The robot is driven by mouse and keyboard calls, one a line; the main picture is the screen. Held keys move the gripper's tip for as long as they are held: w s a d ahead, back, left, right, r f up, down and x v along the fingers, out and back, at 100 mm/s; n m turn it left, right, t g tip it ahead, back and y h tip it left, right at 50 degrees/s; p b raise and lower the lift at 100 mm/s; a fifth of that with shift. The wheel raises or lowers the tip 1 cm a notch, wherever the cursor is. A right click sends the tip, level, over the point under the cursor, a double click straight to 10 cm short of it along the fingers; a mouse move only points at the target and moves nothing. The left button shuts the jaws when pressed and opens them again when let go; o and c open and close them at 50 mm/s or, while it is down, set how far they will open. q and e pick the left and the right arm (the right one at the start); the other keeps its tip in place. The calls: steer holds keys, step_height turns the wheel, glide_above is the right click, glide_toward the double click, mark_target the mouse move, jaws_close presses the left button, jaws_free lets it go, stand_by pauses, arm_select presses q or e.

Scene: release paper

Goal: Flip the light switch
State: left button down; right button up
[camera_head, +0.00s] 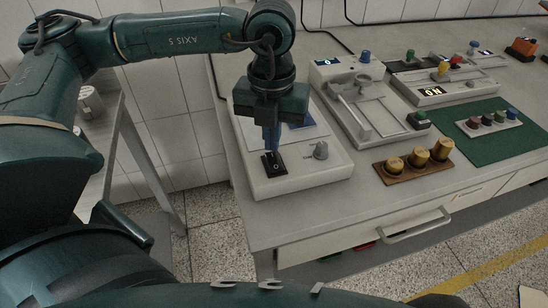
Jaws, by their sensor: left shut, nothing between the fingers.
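The light switch (280,170) is a small black rocker with a white mark, set in the front left part of a pale box (300,182) at the near left corner of the table. My left gripper (270,150) points straight down over it, with its blue fingers shut and empty. The fingertips are at the rear edge of the switch; I cannot tell whether they touch it. The fingers and gripper body hide part of the box top behind the switch. My right gripper is not in view.
A grey knob (320,150) stands on the same box, right of the switch. Several brass cylinders on a brown base (403,178), a lever device (365,107) and a green mat (490,146) lie further right. A drawer handle (416,228) juts from the table front.

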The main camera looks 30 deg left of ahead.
mark_target(272, 155)
arm_select(q)
steer(key=shift+f+b, duration=1)
steer(key=shift+f, duration=0.1)
stand_by(0.9)
steer(key=shift+r+p, duration=2.1)
steer(key=shift+r, duration=1.45)
